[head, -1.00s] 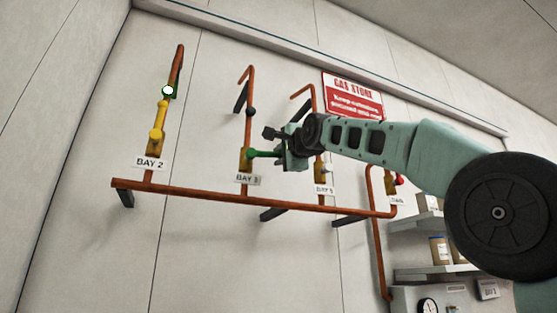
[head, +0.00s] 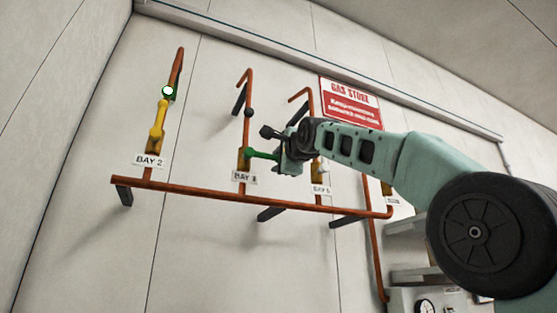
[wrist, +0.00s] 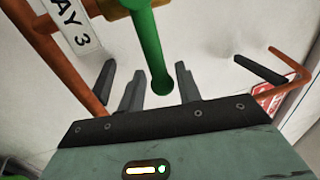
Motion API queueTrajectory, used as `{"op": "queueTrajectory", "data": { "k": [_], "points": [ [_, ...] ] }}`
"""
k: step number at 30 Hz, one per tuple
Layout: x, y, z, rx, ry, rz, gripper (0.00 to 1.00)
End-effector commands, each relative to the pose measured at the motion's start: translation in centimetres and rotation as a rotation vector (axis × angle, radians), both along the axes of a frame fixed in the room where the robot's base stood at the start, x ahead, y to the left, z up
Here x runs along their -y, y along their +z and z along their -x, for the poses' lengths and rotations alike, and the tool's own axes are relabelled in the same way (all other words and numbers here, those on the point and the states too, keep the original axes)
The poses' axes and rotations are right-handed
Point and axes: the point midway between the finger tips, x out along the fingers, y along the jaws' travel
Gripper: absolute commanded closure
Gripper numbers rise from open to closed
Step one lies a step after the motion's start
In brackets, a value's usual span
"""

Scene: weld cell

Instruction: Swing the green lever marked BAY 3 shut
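The green BAY 3 lever (head: 262,154) sticks out sideways to the right from its brass valve on an upright copper pipe in the head view. Its label (head: 244,177) sits just below. In the wrist view the green lever (wrist: 151,45) comes down from the top, and its rounded end lies between my fingers. My gripper (wrist: 160,88) is open, one finger on each side of the lever's end, with a gap visible on both sides. In the head view my gripper (head: 279,152) is at the lever's free end, its fingers partly hidden.
A yellow lever (head: 157,125) stands along the BAY 2 pipe to the left. The BAY 5 valve (head: 319,168) is close behind my gripper on the right. A copper header pipe (head: 230,200) runs below. The wall between BAY 2 and BAY 3 is clear.

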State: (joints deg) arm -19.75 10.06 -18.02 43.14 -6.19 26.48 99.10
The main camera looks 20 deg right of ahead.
Motion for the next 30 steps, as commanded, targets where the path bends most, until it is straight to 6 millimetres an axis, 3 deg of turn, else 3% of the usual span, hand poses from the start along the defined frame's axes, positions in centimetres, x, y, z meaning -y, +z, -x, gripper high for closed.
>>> {"op": "queueTrajectory", "data": {
  "k": [11,17,30],
  "points": [
    [-0.1,-0.3,1.0,0.004,0.002,0.001,0.66],
    [-0.1,-1.4,4.5,0.006,0.004,0.000,0.66],
    [-0.1,-3.2,13.9,0.004,0.002,-0.001,0.66]
  ]
}}
